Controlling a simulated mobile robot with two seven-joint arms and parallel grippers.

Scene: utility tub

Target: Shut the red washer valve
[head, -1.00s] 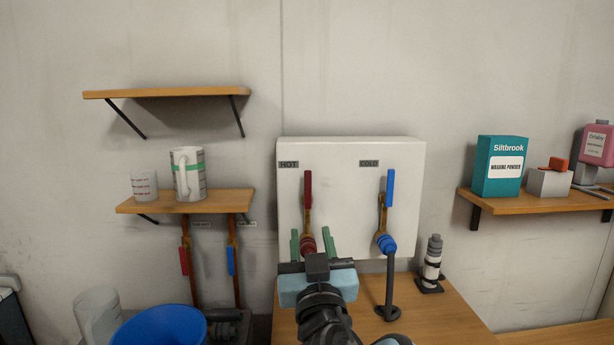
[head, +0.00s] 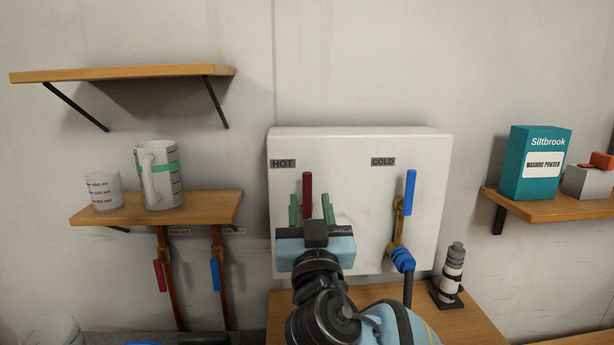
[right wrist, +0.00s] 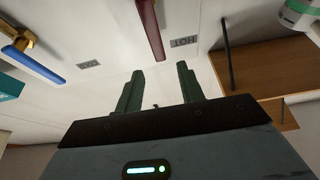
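The red washer valve's lever (head: 307,190) stands upright on the white panel (head: 345,220), below the HOT label (head: 283,163). My right gripper (head: 311,202) is open, its green fingers on either side of the lever in the head view. In the right wrist view the red lever (right wrist: 150,28) runs down toward the gap between the open fingertips (right wrist: 160,72), and nothing is gripped. The gripper hides the valve's lower part in the head view; I cannot tell whether it touches. My left gripper is not in view.
A blue lever (head: 410,192) stands upright under the COLD label (head: 383,161). Another red handle (head: 160,275) and blue handle (head: 214,274) hang on pipes under the left shelf (head: 215,207). A grey-and-white bottle (head: 452,270) stands right of the panel.

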